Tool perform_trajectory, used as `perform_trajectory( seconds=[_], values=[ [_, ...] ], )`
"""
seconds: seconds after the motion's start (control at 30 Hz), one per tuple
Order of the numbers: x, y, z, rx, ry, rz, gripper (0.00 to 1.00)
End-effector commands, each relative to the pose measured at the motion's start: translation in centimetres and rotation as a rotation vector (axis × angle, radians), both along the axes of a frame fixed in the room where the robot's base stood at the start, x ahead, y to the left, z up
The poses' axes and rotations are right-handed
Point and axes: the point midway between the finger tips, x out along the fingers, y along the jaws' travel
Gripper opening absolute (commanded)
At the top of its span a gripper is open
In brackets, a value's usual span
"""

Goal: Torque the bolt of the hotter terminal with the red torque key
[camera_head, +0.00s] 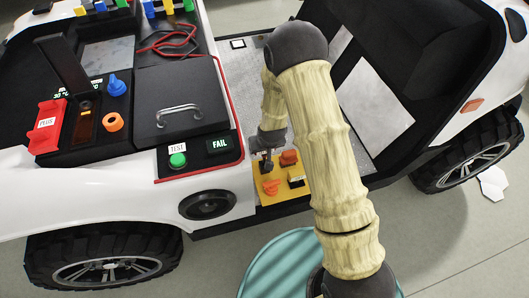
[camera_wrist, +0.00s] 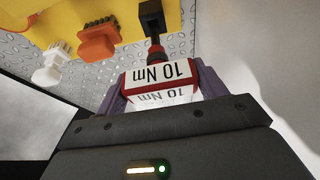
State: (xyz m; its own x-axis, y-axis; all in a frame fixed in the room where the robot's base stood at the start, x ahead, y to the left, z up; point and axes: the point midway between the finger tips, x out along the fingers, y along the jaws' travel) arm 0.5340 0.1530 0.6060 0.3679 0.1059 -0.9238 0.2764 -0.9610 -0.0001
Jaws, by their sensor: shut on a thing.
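My gripper (camera_head: 267,160) is low over the yellow board on the vehicle's side. In the wrist view my gripper (camera_wrist: 162,84) is shut on a red and white torque key (camera_wrist: 160,76) marked "10 Nm". The key's dark shaft runs to a black block (camera_wrist: 152,16) by the yellow board; I cannot tell whether they join. On the left deck a red cover (camera_head: 47,125) reads "PLUS", beside an upright dark flap (camera_head: 62,60) and a brown, orange-lit slot (camera_head: 85,122). Small green temperature text near the flap is partly hidden. I cannot make out either terminal's bolt.
The yellow board (camera_head: 264,198) holds orange pieces (camera_head: 270,187) and a black one (camera_head: 297,181). A black handled lid (camera_head: 180,105), a blue knob (camera_head: 117,85), an orange ring (camera_head: 112,122), a green TEST button (camera_head: 178,160) and a FAIL display (camera_head: 219,145) are left of my arm.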

Motion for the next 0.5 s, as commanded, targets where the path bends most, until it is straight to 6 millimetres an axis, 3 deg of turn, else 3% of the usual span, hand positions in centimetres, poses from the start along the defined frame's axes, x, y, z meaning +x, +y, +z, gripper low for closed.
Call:
perform_trajectory(
  seconds=[0.03, 0.2, 0.5],
  values=[
    [0.1, 0.1, 1.5, 0.001, -0.004, 0.0, 0.42],
    [0.1, 0.1, 4.1, 0.001, -0.003, 0.0, 0.42],
    [0.0, 0.0, 4.9, 0.0, 0.0, 0.0, 0.42]
  ],
)
